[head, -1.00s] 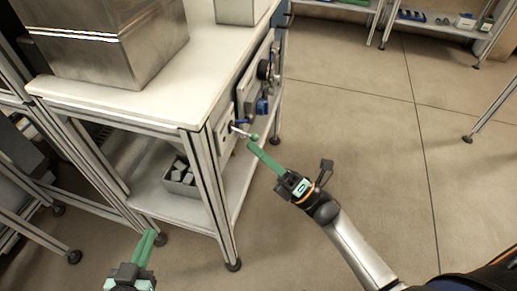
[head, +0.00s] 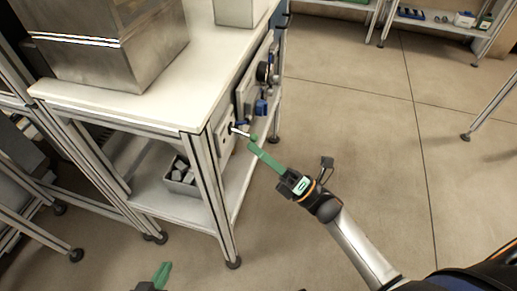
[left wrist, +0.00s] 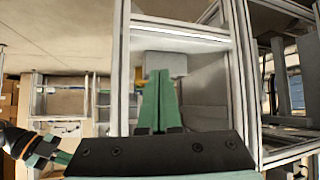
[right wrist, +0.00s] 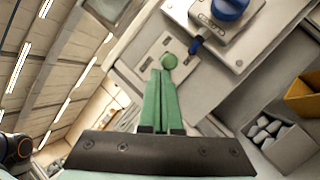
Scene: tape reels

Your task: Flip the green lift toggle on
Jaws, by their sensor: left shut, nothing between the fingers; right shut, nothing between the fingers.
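The green lift toggle is a thin metal lever with a green ball tip (head: 253,138), sticking out from a pale panel on the bench's right side. In the right wrist view its ball (right wrist: 168,61) shows just beyond my fingertips. My right gripper (head: 253,149) is shut and empty, its green fingers right at the ball; I cannot tell whether they touch it. The fingers (right wrist: 161,74) partly hide the lever's lower side. My left gripper (head: 165,267) is shut and empty, low at the bottom of the head view, away from the toggle; its fingers (left wrist: 159,74) face the bench frame.
The white-topped bench (head: 130,104) carries a large metal box (head: 110,50). A blue lever (right wrist: 196,45) and a blue knob (right wrist: 229,8) sit close to the toggle. A grey bin (head: 180,180) stands on the lower shelf. The floor right of the bench is open.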

